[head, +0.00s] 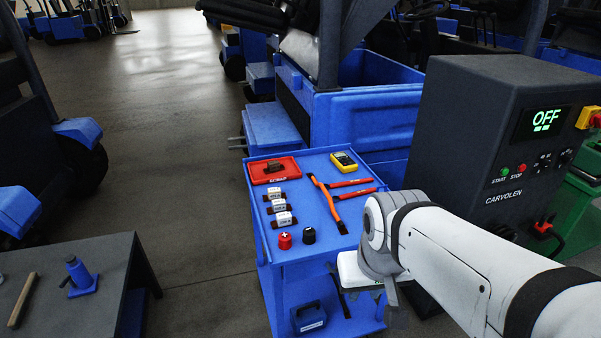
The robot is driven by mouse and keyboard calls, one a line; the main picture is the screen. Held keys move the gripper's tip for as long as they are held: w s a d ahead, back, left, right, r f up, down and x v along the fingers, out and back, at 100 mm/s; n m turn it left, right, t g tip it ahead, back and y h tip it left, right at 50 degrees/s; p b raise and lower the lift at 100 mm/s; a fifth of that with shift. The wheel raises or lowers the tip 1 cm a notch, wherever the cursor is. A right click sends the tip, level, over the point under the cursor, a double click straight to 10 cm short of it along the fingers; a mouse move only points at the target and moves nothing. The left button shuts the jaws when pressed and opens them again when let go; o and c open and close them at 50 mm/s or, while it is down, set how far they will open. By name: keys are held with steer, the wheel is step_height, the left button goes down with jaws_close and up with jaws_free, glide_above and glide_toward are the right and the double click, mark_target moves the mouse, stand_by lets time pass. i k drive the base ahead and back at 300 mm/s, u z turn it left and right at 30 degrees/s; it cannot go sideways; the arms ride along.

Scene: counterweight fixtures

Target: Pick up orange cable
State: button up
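A long, thin orange piece (332,207), which looks like the orange cable, lies on the top of the blue cart (316,246). It runs from near the middle of the top toward the front right. A tool with two red-orange handles (352,183) lies beside it, and its dark jaw end is close to or over the cable. My arm comes in from the right, and my gripper (395,308) points down at the cart's right side, apart from the cable. Its fingers are mostly hidden by my wrist, so its opening does not show.
The cart top also holds a red scrap tray (290,179), a yellow meter (344,161), several white labelled blocks (279,205), a red cap (285,240) and a black cap (309,235). A dark charger cabinet (490,150) stands right. A grey bench (75,285) stands left.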

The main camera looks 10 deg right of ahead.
mark_target(342, 228)
steer(key=z, duration=0.1)
steer(key=i, duration=0.95)
steer(key=u, duration=0.05)
